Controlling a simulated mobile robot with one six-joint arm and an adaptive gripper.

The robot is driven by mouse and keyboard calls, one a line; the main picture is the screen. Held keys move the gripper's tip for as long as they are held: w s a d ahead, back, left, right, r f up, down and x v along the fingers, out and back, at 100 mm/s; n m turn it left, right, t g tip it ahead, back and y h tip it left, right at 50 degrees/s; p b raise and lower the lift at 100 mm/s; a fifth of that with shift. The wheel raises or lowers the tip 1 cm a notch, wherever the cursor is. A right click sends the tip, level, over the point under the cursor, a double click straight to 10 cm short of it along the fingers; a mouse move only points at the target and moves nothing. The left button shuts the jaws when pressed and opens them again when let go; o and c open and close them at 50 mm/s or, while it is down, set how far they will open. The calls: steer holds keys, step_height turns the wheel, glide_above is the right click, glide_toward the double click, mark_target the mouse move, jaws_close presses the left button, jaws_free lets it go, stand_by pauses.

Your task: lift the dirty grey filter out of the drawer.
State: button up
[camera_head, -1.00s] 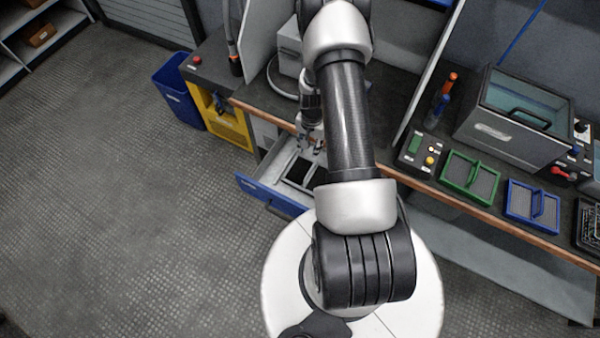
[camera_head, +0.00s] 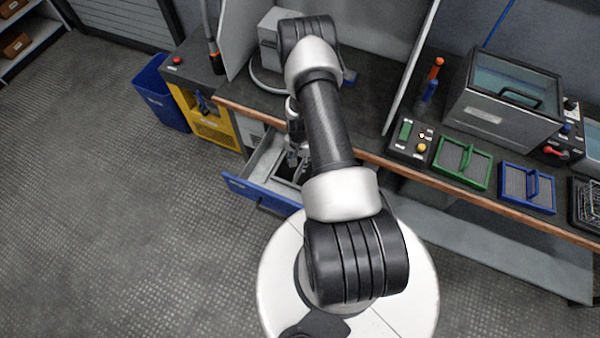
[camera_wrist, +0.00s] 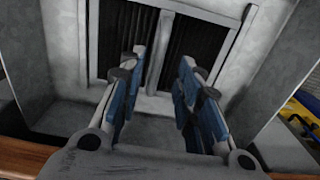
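The blue-fronted drawer (camera_head: 262,193) is pulled out below the bench at the middle left of the head view. The dirty grey filter (camera_wrist: 90,45) lies inside it, with a grey frame, dark pleated panels and a central grey bar handle (camera_wrist: 160,50). In the head view my arm and gripper hide much of the filter. My gripper (camera_wrist: 161,68), also in the head view (camera_head: 293,160), points down into the drawer. Its two blue-padded fingers are apart, one on each side of the handle in the wrist view. I see nothing between the pads; their height over the handle is unclear.
Grey drawer walls (camera_wrist: 62,45) stand close around the gripper. On the bench to the right are a green-framed filter (camera_head: 462,160), a blue-framed filter (camera_head: 527,187) and a lidded tank (camera_head: 505,105). A blue bin (camera_head: 160,92) stands at the left. The left floor is clear.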

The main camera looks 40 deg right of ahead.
mark_target(300, 166)
steer(key=f+b, duration=0.1)
steer(key=f, duration=0.3)
steer(key=shift+s+f, duration=0.1)
steer(key=shift+s, duration=0.1)
jaws_close()
stand_by(0.3)
